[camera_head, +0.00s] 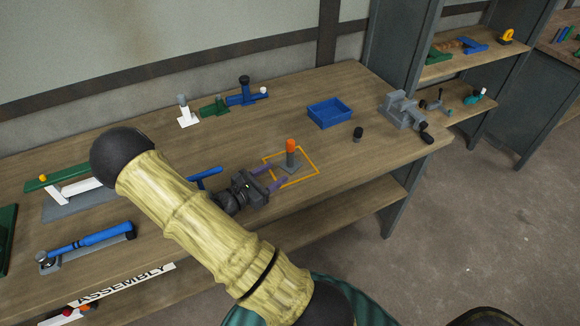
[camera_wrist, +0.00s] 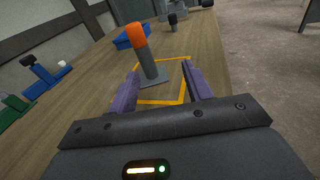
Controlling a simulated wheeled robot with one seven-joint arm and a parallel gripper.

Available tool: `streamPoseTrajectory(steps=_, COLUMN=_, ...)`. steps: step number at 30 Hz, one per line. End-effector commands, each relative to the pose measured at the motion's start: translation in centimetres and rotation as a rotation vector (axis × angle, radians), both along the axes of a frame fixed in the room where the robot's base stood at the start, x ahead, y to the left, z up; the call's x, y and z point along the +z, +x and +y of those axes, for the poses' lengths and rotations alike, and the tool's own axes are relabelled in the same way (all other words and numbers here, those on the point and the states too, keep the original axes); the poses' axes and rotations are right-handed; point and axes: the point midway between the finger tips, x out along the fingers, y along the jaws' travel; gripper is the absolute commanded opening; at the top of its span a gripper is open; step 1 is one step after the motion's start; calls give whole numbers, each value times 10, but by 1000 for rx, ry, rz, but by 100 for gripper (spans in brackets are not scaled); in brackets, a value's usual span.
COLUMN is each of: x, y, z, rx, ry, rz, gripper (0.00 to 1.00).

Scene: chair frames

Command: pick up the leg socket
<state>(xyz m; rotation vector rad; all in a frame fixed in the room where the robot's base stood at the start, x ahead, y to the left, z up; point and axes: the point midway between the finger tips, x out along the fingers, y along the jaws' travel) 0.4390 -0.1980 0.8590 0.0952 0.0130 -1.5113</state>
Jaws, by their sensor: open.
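A grey post with an orange top (camera_head: 291,157) stands upright on a flat grey base inside an orange square outline on the bench; it looks like the leg socket, though no label shows this. It also stands upright in the wrist view (camera_wrist: 147,58), ahead of the fingers and roughly between their lines. My gripper (camera_head: 277,177) is open and low over the bench, its purple fingers pointing at the post from the left. In the wrist view my gripper (camera_wrist: 161,72) holds nothing. Whether the fingers reach beside the post's base is hard to tell.
A blue tray (camera_head: 330,113), a small dark cylinder (camera_head: 358,133) and a grey vise (camera_head: 404,110) stand beyond the post. White (camera_head: 186,113), green (camera_head: 214,106) and blue (camera_head: 245,94) fixtures stand at the back. A blue-handled tool (camera_head: 92,242) lies front left.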

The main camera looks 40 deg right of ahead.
Motion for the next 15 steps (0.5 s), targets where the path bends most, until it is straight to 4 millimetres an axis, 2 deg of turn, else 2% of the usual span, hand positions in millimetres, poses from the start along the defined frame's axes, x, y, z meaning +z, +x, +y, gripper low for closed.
streamPoseTrajectory(steps=1, x=-6, y=8, z=0, rx=41, ry=-34, rz=22, gripper=50)
streamPoseTrajectory(steps=5, x=-9, y=18, z=0, rx=95, ry=-73, rz=46, gripper=50)
streamPoseTrajectory(steps=15, x=-8, y=19, z=-1, rx=100, ry=-75, rz=49, gripper=50)
